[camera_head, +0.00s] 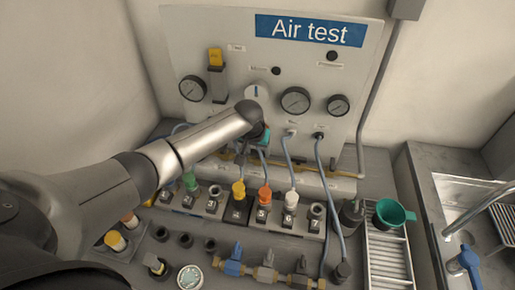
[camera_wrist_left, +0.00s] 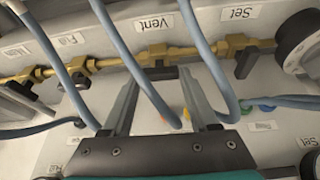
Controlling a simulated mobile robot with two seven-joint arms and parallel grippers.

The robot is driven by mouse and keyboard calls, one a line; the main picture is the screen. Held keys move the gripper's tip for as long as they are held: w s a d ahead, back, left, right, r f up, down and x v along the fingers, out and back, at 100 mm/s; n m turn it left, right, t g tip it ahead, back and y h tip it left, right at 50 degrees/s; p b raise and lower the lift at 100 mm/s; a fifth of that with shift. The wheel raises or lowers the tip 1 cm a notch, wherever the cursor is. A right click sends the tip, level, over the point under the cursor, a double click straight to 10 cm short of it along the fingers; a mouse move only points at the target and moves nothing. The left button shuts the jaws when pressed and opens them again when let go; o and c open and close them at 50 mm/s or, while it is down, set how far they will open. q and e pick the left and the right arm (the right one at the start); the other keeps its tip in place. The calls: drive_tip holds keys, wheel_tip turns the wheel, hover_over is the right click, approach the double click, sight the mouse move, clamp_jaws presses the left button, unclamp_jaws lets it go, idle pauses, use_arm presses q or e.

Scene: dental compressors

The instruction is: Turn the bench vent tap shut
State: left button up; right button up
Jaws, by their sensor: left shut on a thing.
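The vent tap (camera_wrist_left: 158,53) is a brass valve on a brass pipe, under the "Vent" label in the left wrist view. Its dark handle (camera_wrist_left: 160,73) sits between the fingertips of my left gripper (camera_wrist_left: 159,76), which is shut on it. The handle's exact angle is hard to tell. In the head view my left gripper (camera_head: 262,135) is at the lower part of the "Air test" panel, and my arm hides the tap there. My right gripper is not in view.
Blue hoses (camera_wrist_left: 132,60) run close around the fingers. Similar taps stand on both sides, one by "Set" (camera_wrist_left: 245,60) and one by "Fill" (camera_wrist_left: 77,75). Gauges (camera_head: 295,100) are on the panel. Coloured fittings (camera_head: 238,190) stand below, and a sink (camera_head: 462,190) is at right.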

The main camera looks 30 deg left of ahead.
use_arm(q)
drive_tip(key=shift+a+r+m+h+p, duration=0.15)
drive_tip(key=shift+m+h+p, duration=0.4)
drive_tip(key=shift+m, duration=0.45)
drive_tip(key=shift+m+h, duration=0.25)
drive_tip(key=shift+m, duration=0.55)
drive_tip(key=shift+a+f+m+h, duration=0.2)
drive_tip(key=shift+m+h, duration=0.2)
drive_tip(key=shift+m, duration=0.5)
drive_tip(key=shift+w+m+h+b, duration=0.1)
drive_tip(key=shift+m+h+b, duration=0.3)
drive_tip(key=shift+m, duration=0.6)
drive_tip(key=shift+a+f+m+g+b, duration=0.1)
drive_tip(key=shift+m+g+b, duration=0.2)
drive_tip(key=shift+m+b, duration=0.45)
drive_tip(key=m+b, duration=0.2)
drive_tip(key=m+g+h+b, duration=0.1)
drive_tip(key=m+b, duration=0.1)
drive_tip(key=m+h+b, duration=0.1)
drive_tip(key=m+b, duration=0.1)
drive_tip(key=shift+w+a+g, duration=0.1)
drive_tip(key=shift+w+g, duration=0.15)
drive_tip(key=shift+g, duration=0.15)
drive_tip(key=shift+m+g+b, duration=0.4)
drive_tip(key=shift+m+b, duration=0.85)
drive_tip(key=shift+b, duration=0.15)
